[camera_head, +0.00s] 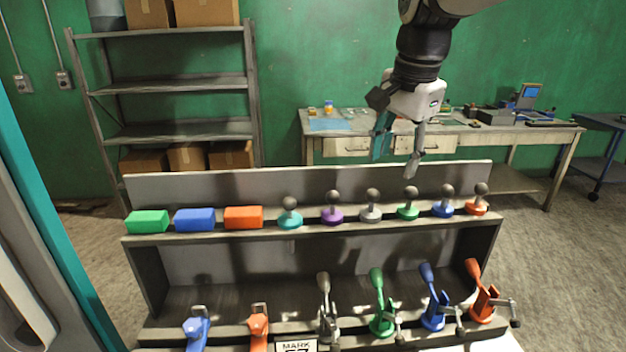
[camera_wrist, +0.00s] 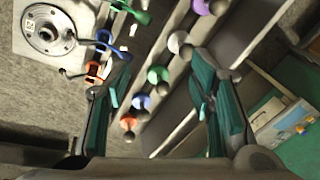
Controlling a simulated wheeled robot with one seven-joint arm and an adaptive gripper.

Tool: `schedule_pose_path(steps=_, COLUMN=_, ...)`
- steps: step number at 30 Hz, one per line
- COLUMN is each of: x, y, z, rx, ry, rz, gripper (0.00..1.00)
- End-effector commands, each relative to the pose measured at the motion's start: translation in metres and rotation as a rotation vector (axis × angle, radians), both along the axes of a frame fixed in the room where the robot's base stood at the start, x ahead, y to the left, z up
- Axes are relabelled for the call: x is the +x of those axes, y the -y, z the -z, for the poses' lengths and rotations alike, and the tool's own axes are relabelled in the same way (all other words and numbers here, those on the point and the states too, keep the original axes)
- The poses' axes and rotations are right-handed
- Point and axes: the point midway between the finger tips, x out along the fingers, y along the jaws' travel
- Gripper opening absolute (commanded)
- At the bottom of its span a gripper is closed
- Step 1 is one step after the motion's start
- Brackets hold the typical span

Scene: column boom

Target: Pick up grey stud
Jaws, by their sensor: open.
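The grey stud (camera_head: 371,214) stands upright on the top shelf of the rack, a round base with a dark ball on top. It sits between the purple stud (camera_head: 332,216) and the green stud (camera_head: 408,211). My gripper (camera_head: 396,160) is open and empty, in the air above the shelf, a little right of the grey stud in the head view. In the wrist view, the pale grey stud (camera_wrist: 177,42) shows past the open fingertips of my gripper (camera_wrist: 161,58), close to the right finger. The green stud (camera_wrist: 157,75) shows between the fingers.
The shelf (camera_head: 300,236) also holds a teal stud (camera_head: 289,219), a blue stud (camera_head: 443,208), an orange stud (camera_head: 476,206) and coloured blocks (camera_head: 195,219). A back panel (camera_head: 230,187) rises behind them. Several clamps (camera_head: 382,310) stand on the lower shelf. A workbench (camera_head: 470,128) stands behind.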

Motion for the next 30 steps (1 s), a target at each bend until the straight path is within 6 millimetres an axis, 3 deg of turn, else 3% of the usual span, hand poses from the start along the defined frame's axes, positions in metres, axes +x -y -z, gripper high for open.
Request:
schedule_pose_path(steps=3, x=0.031, y=0.002, z=-0.003, rx=0.046, ry=-0.023, rz=0.144, gripper=0.49)
schedule_pose_path(steps=9, x=0.059, y=0.004, z=0.0, rx=0.09, ry=-0.043, rz=0.285, gripper=0.49)
schedule_pose_path(steps=14, x=0.065, y=0.005, z=0.011, rx=0.096, ry=-0.05, rz=0.31, gripper=0.49)
schedule_pose_path(steps=24, x=0.075, y=0.002, z=0.07, rx=0.096, ry=-0.05, rz=0.308, gripper=0.49)
schedule_pose_path(steps=30, x=0.079, y=0.001, z=0.085, rx=0.096, ry=-0.046, rz=0.307, gripper=0.49)
